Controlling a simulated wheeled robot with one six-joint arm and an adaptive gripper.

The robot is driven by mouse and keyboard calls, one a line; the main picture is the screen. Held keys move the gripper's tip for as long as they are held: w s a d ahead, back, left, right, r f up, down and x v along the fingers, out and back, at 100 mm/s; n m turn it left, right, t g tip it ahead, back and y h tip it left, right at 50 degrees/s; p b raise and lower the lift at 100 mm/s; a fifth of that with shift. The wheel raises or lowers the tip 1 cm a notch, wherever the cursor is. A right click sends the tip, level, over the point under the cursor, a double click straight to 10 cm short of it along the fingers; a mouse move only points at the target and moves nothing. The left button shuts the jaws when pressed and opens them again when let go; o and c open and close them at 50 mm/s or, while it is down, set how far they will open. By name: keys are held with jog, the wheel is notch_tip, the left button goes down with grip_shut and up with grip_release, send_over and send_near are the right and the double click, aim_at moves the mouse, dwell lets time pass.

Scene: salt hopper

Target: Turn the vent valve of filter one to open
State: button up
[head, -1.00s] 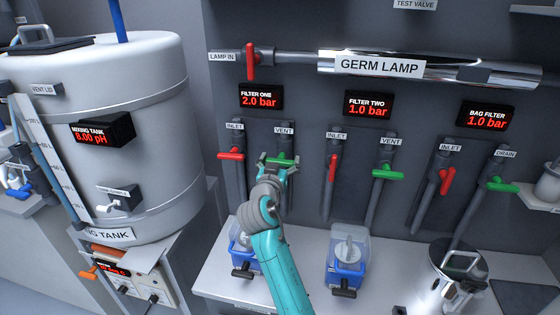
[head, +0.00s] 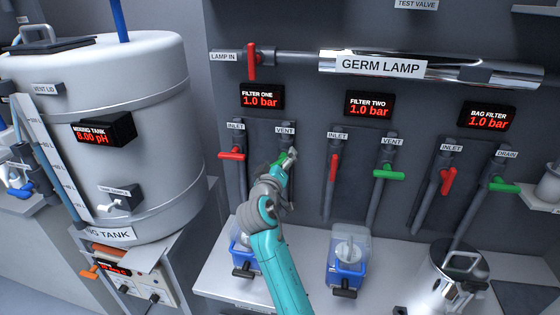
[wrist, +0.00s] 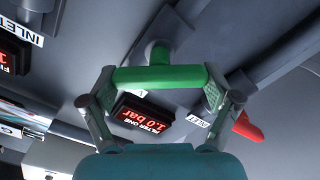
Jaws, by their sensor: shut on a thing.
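The green vent valve handle of filter one (head: 279,162) is below the VENT label (head: 285,130), mostly hidden in the head view by my gripper (head: 286,178). In the wrist view the green handle (wrist: 158,79) spans between both fingers of my gripper (wrist: 158,88), which are shut on its two ends. In the head view my gripper is turned, one finger up and one down, and the visible handle part slants. The filter one display (head: 262,97) reads 1.0 bar.
The red inlet handle of filter one (head: 232,155) is close on the left. Filter two's red inlet handle (head: 334,165) and green vent handle (head: 388,173) are to the right. A blue-based unit (head: 347,270) stands on the shelf below.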

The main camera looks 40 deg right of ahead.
jog(key=n, duration=0.4)
jog(key=shift+w+f+n, duration=0.1)
jog(key=shift+f+n, duration=0.05)
jog(key=shift+n, duration=0.15)
jog(key=shift+a+f+n, duration=0.1)
jog(key=shift+f+n, duration=0.05)
jog(key=shift+n, duration=2.45)
jog(key=o, duration=0.9)
jog(key=v, duration=1.2)
